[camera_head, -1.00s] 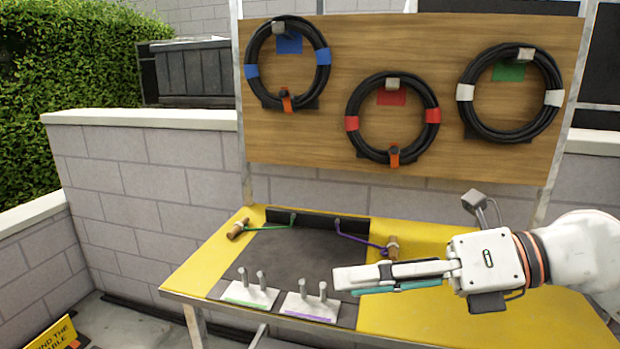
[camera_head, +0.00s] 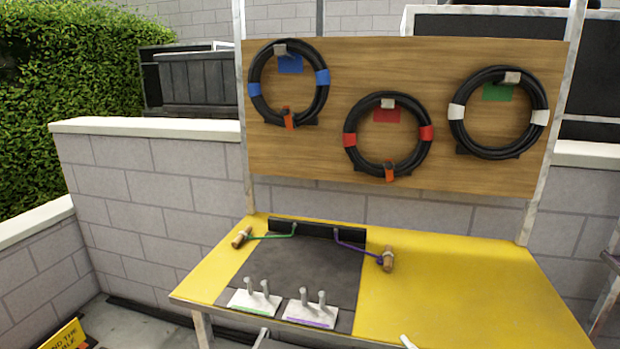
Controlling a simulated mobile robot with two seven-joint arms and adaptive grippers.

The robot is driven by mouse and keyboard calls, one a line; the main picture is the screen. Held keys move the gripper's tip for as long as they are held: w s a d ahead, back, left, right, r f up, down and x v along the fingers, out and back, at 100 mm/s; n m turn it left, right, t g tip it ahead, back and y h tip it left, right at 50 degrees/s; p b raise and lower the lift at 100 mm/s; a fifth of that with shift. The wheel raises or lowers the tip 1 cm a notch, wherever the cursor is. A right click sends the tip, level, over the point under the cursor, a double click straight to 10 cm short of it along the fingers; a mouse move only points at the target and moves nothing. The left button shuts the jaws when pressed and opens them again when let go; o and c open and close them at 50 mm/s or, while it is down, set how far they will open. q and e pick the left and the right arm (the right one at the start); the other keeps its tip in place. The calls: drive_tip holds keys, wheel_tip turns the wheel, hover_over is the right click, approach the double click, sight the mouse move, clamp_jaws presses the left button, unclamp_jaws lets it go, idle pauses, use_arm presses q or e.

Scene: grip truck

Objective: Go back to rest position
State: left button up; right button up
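Neither of my grippers can be made out in the head view. Only a small white tip (camera_head: 408,342) shows at the bottom edge, and I cannot tell which part it is. The yellow table (camera_head: 455,290) stands in front of me with a dark mat (camera_head: 300,262) on it. Two wooden-handled tools lie at the mat's sides: one with a green cord (camera_head: 242,237) on the left and one with a purple cord (camera_head: 388,259) on the right. Two white pegged blocks, one green-edged (camera_head: 254,301) and one purple-edged (camera_head: 310,313), sit at the mat's front.
A wooden board (camera_head: 440,185) behind the table holds three black cable coils, marked blue (camera_head: 322,77), red (camera_head: 426,133) and white (camera_head: 457,112). A grey block wall (camera_head: 150,190) runs behind and left. The table's right half is clear.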

use_arm(q)
drive_tip(key=shift+s+r+p, duration=0.1)
drive_tip(key=shift+s+p, duration=0.25)
drive_tip(key=shift+p, duration=0.35)
use_arm(e)
drive_tip(key=s+d+f+m+g+h, duration=0.1)
drive_tip(key=s+f+m+g+h, duration=0.1)
drive_tip(key=s+f, duration=0.7)
drive_tip(key=s+d+f+m+g+h, duration=0.2)
drive_tip(key=s+f+m+g, duration=0.2)
drive_tip(key=s+f, duration=0.5)
wheel_tip(320, 180, down, 6)
drive_tip(key=shift+d+m+g+h, duration=0.3)
drive_tip(key=shift+g+h, duration=0.1)
drive_tip(key=shift+g, duration=0.1)
use_arm(q)
drive_tip(key=shift+w+r, duration=0.1)
drive_tip(key=shift+r, duration=0.15)
use_arm(e)
drive_tip(key=shift+s, duration=0.1)
use_arm(q)
drive_tip(key=shift+f, duration=0.2)
drive_tip(key=shift+r, duration=0.15)
